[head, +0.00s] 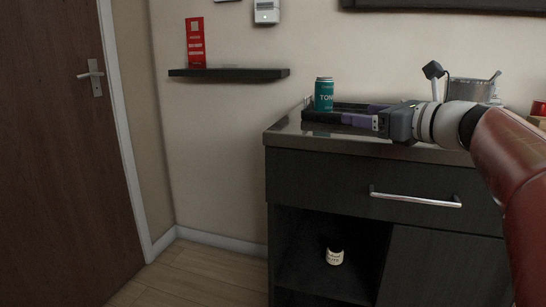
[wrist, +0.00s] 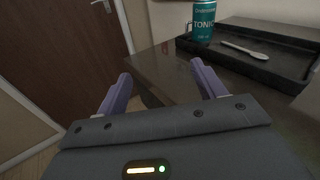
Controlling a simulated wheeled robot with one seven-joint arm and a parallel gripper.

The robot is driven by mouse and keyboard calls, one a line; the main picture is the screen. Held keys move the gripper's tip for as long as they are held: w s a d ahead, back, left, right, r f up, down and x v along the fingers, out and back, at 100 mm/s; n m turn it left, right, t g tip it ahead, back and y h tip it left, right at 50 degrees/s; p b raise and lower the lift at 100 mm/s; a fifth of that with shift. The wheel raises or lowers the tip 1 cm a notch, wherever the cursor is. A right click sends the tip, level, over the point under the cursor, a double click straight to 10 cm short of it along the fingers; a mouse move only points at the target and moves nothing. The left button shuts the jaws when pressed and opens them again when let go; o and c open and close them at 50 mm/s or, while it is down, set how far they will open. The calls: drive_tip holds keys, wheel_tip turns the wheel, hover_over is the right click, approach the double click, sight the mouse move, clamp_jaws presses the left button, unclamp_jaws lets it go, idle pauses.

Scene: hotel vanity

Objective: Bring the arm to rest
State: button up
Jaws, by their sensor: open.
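My gripper (wrist: 160,88) is open and empty in the wrist view, its two purple fingers spread over the left front corner of the dark countertop (wrist: 160,72). In the head view my gripper (head: 345,118) reaches in from the right, level with the counter top and in front of the black tray (head: 312,116). A teal tonic can (head: 324,95) stands upright at the tray's left end. The can (wrist: 203,20) also shows in the wrist view, beyond the right finger and apart from it. My arm hides part of the tray in the head view.
A pale spoon (wrist: 244,50) lies in the tray. A metal bucket (head: 468,91) stands behind my arm. A black wall shelf (head: 229,73) holds a red card (head: 195,43). A labelled jar (head: 334,256) sits in the open cabinet. The floor before the door (head: 55,140) is clear.

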drive_tip(key=s+a+f+n+g+h+p, duration=0.1)
drive_tip(key=s+a+f+n+g+h, duration=0.2)
drive_tip(key=s+f+n, duration=0.7)
drive_tip(key=s+a+f+n+g+h+p, duration=0.1)
drive_tip(key=s+a+f+n+g+h, duration=0.2)
drive_tip(key=s+f+n, duration=0.8)
wheel_tip(320, 180, down, 3)
drive_tip(key=shift+s+f+n+g+h, duration=0.1)
drive_tip(key=shift+s+n+g+h, duration=0.2)
drive_tip(key=shift+s+g+h, duration=0.6)
drive_tip(key=s+d+f+n+h, duration=0.1)
drive_tip(key=n, duration=0.1)
drive_tip(key=s+f+n, duration=0.1)
drive_tip(key=f+n, duration=0.1)
drive_tip(key=s+d+f+n+h, duration=0.1)
drive_tip(key=s, duration=0.1)
drive_tip(key=shift+s+d+f+n+h, duration=0.1)
drive_tip(key=shift+d+f+n+h, duration=0.2)
drive_tip(key=shift+d+f+n, duration=0.1)
drive_tip(key=shift+c, duration=0.2)
